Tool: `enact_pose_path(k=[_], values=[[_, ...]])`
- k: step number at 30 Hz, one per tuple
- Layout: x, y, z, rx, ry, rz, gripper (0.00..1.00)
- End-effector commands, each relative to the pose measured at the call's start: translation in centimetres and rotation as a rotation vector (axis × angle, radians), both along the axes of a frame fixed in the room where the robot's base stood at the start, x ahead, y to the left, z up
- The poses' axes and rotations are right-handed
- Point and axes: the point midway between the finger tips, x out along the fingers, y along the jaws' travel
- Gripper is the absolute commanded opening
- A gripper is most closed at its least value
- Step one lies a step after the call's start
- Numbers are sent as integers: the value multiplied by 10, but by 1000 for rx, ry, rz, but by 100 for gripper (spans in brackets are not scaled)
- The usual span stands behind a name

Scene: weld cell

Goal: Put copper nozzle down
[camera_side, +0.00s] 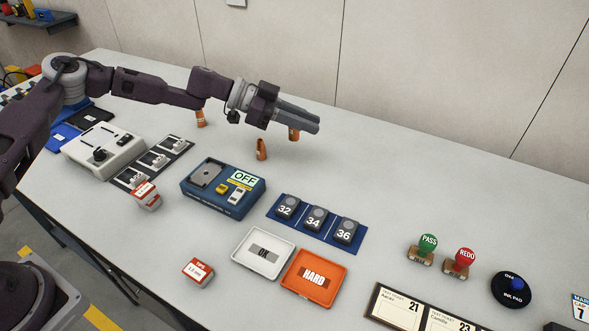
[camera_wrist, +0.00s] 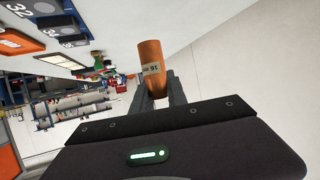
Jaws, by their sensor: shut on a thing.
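My gripper (camera_side: 306,124) is shut on a copper nozzle (camera_side: 294,134) and points to the right, low over the back part of the table. In the wrist view the held nozzle (camera_wrist: 151,62) sticks out between my fingertips (camera_wrist: 156,88), with a pale label reading what looks like 16. I cannot tell whether it touches the table. A second copper nozzle (camera_side: 261,149) stands on the table, left of and nearer than the held one. A third copper nozzle (camera_side: 200,118) stands further left, below my arm.
A blue device with an OFF display (camera_side: 224,188), a blue weight rack (camera_side: 315,222), a white OK tray (camera_side: 263,253) and an orange HARD tray (camera_side: 313,277) lie in front. Two stamps (camera_side: 428,250) and an ink pad (camera_side: 511,289) stand at right. The table's back right (camera_side: 420,180) is clear.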

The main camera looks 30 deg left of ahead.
Motion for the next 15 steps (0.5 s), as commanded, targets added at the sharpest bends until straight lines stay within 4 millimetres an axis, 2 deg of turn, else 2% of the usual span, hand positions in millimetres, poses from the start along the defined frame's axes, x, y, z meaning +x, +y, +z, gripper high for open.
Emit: enact_pose_path(k=[6,11,15], values=[[0,-1,-51,-1,3,0,0],[0,0,-72,-1,2,1,0],[0,0,-97,0,3,1,0]])
